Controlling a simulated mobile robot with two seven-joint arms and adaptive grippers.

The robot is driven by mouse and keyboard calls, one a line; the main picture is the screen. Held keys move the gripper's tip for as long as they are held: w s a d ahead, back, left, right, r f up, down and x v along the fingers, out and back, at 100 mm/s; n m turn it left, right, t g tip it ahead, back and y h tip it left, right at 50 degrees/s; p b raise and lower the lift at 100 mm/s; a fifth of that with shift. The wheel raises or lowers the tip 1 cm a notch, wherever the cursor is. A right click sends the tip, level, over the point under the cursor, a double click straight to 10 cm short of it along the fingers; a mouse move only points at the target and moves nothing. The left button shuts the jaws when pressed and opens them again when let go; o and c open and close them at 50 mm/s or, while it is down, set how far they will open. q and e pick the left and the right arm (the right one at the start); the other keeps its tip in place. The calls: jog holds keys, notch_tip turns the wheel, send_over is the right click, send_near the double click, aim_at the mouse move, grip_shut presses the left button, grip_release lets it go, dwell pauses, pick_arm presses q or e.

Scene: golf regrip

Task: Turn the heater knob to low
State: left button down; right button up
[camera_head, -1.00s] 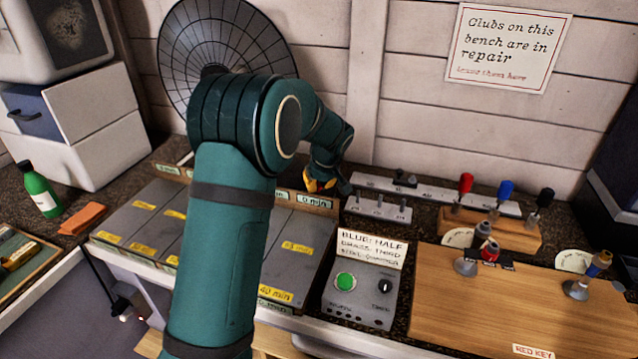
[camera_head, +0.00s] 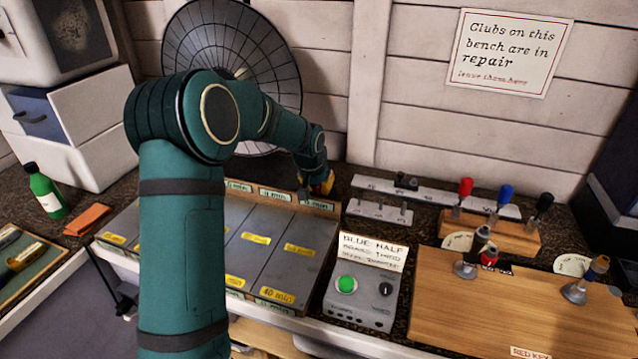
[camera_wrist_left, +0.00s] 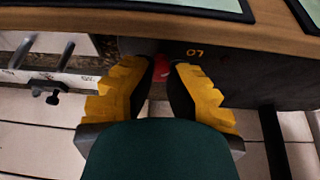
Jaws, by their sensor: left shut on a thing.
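My left gripper (camera_head: 326,184) is at the far edge of the tray with minute labels, near the back wall. In the left wrist view its yellow-backed fingers (camera_wrist_left: 160,72) are closed in on a small part with a red mark, which looks like the heater knob (camera_wrist_left: 159,66). Most of that part is hidden between the fingers. A dark panel (camera_wrist_left: 225,88) lies behind it, with yellow lettering beside the fingers that looks like "LO" upside down. In the head view the knob is hidden. My right gripper is not in view.
A grey box with a green button (camera_head: 346,284) and a black dial (camera_head: 386,289) stands right of the labelled tray (camera_head: 268,262). A slotted metal rack (camera_head: 379,211) is close to the gripper's right. A round black mesh dish (camera_head: 215,45) stands behind my arm.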

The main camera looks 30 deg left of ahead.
pick_arm(q)
jog(key=shift+s+f+m+h, duration=0.15)
jog(key=shift+m+h, duration=0.25)
jog(key=shift+m, duration=0.5)
jog(key=shift+f, duration=0.1)
jog(key=c, duration=0.7)
grip_release()
jog(key=shift+w+p, duration=0.25)
jog(key=shift+p, duration=0.05)
jog(key=v, duration=1.2)
jog(key=shift+a, duration=0.1)
